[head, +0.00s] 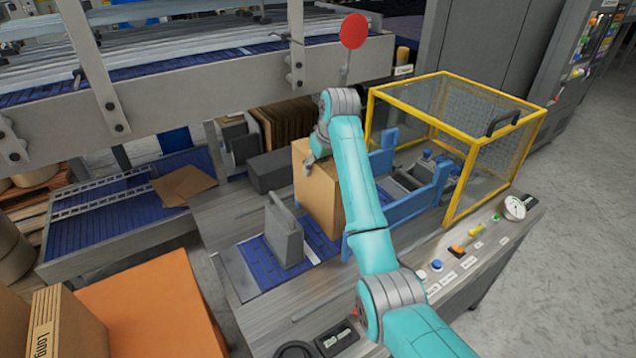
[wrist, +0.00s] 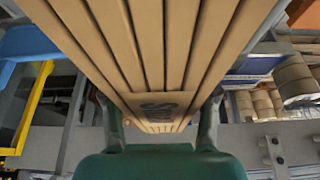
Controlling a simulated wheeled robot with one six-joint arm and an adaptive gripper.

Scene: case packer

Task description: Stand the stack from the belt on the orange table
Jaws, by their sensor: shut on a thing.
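A tan cardboard stack (head: 318,195) stands upright in the head view, over the machine's grey deck beside the short blue belt (head: 262,265). My gripper (head: 314,158) is shut on its upper part. In the wrist view the stack (wrist: 150,50) shows as several flat layers between the two fingers of my gripper (wrist: 158,125), with dark print near its end. I cannot tell whether the stack's bottom touches the surface below. The orange table (head: 150,305) is at the lower left of the head view, with its top largely bare.
A printed cardboard stack (head: 68,325) is at the orange table's left edge. A grey upright plate (head: 285,232) stands left of the held stack. Blue guides (head: 405,215) and a yellow-framed guard (head: 455,150) are right. A grey beam (head: 200,92) crosses behind.

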